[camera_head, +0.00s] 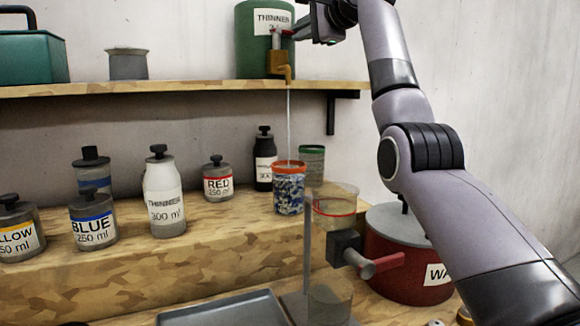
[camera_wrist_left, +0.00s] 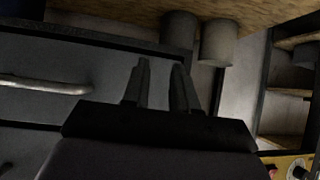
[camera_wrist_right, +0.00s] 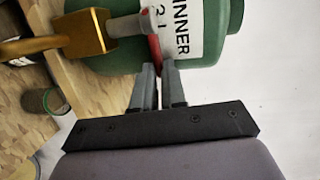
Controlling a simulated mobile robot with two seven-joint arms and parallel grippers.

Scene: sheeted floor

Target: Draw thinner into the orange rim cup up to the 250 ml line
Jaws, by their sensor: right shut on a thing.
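The green thinner drum (camera_head: 256,45) stands on the upper shelf with a brass tap (camera_head: 280,66) on its front. A thin pale stream (camera_head: 289,120) falls from the spout into the orange rim cup (camera_head: 289,193), which stands upright on the bench below. The cup's wall is mottled blue and white; I cannot read a level or line on it. My right gripper (camera_head: 292,32) is at the tap; in the right wrist view its fingers (camera_wrist_right: 158,82) are shut on the red tap handle (camera_wrist_right: 155,50). My left gripper (camera_wrist_left: 158,75) is open and empty, facing a grey cabinet front.
A green-rimmed cup (camera_head: 312,160) stands close behind the orange rim cup. A clear vessel on a stand (camera_head: 336,215) with a red-handled valve is at its front right. A white thinner bottle (camera_head: 164,200) and paint jars stand left. A red waste drum (camera_head: 400,262) is at right.

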